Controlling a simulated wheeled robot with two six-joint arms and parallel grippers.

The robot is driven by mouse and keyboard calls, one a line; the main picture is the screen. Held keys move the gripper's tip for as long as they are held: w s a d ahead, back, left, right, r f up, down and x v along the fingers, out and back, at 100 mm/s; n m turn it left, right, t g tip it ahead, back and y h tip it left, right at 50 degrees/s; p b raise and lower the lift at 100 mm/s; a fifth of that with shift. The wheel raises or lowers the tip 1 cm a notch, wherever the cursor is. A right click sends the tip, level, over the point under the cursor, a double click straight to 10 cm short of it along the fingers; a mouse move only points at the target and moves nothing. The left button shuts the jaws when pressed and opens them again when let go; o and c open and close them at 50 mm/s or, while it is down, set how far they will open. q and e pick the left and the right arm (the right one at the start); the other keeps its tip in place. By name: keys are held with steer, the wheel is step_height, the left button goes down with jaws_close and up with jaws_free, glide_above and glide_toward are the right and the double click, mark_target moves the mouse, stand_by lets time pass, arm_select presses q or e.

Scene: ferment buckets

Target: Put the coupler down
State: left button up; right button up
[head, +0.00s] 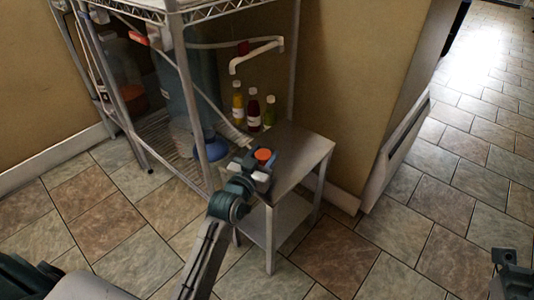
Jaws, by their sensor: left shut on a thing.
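The coupler (263,155) shows as a small orange round thing at the jaws of my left gripper (258,165). My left gripper is shut on it, over the near left part of the small grey metal table (306,149). I cannot tell whether the coupler touches the tabletop. The jaws hide its lower part. Part of my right gripper (512,272) shows at the lower right edge, well away from the table; its jaws cannot be made out.
A wire rack (182,85) stands left of and behind the table, with a white pipe (258,52) and several bottles (253,110). A blue funnel-like thing (213,148) is close to my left gripper. The tabletop's right part is bare. A wall corner (355,90) rises behind.

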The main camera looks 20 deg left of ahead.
arm_select(q)
steer(key=w, duration=0.2)
steer(key=shift+w+d+f+b, duration=0.15)
steer(key=shift+w+f+b, duration=0.15)
steer(key=shift+b, duration=0.1)
steer(key=shift+s, duration=0.15)
steer(key=shift+f, duration=0.15)
steer(key=o, duration=1.2)
steer(key=shift+c, duration=0.2)
